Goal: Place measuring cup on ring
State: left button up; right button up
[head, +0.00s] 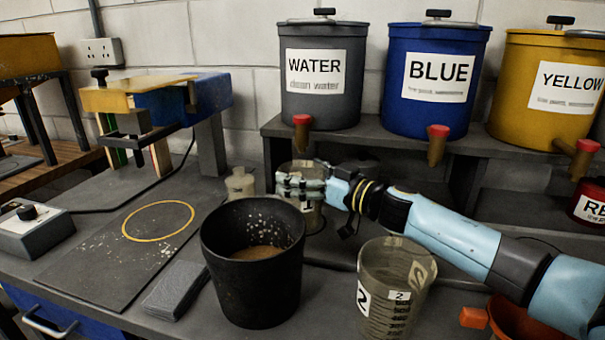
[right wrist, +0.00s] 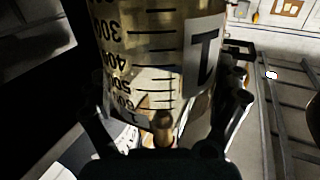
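The clear measuring cup marked 1 (right wrist: 150,60) fills the right wrist view, with black graduations and a light yellowish tint. In the head view, the same cup (head: 312,218) stands behind the black bucket, partly hidden by it and by my gripper. My right gripper (head: 300,182) is closed around the cup's upper part, just below the red-topped tap of the WATER tank. Its dark fingers (right wrist: 168,125) flank the cup on both sides. The yellow ring (head: 124,229) lies empty on a dark board at the left. My left gripper is not in view.
The black bucket (head: 228,255) stands between the cup and the ring. A second measuring cup marked 2 (head: 395,290) is at front right. A grey block (head: 175,290), a small pale bottle (head: 240,184) and the striper machine (head: 160,105) border the board.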

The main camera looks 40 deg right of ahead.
jog(key=shift+r, duration=0.25)
pick_arm(q)
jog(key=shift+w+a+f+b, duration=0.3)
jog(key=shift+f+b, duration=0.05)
jog(key=shift+b, duration=0.05)
pick_arm(e)
jog(key=v, duration=1.2)
